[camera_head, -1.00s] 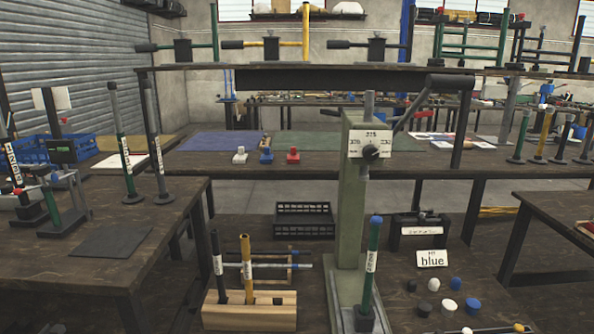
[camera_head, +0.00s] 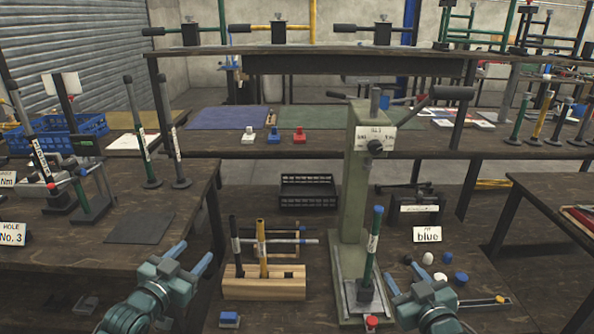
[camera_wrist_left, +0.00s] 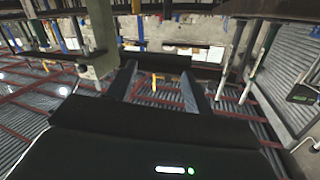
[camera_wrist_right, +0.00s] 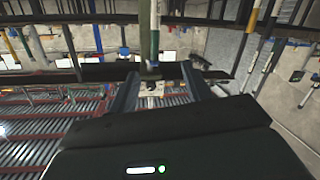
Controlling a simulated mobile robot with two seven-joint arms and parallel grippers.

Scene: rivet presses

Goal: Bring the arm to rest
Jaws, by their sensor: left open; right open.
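My right gripper (camera_head: 405,280) is at the lower right of the head view, beside the base of the green press (camera_head: 352,215), open. In the right wrist view its fingers (camera_wrist_right: 160,82) are apart; a pole shows beyond them, and I see nothing held.
A wooden block (camera_head: 262,289) with upright rods stands between the grippers. A green rod with a blue top (camera_head: 372,250) stands on the press base. A black crate (camera_head: 308,192) sits behind.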

